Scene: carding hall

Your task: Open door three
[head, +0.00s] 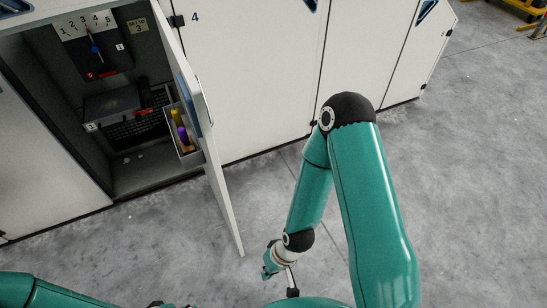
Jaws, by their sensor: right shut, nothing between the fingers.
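A white cabinet door (218,190) stands swung wide open, seen nearly edge-on. It is hinged beside the panel marked 4, and no number shows on the door itself. Its cabinet interior (150,180) is exposed.
Inside the cabinet are a dial plate (95,45) numbered 1 to 5, a dark box (110,103) and a bin (185,152) with yellow and purple items by the door. A closed panel marked 4 (250,80) stands right. Grey floor (470,200) is clear at right.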

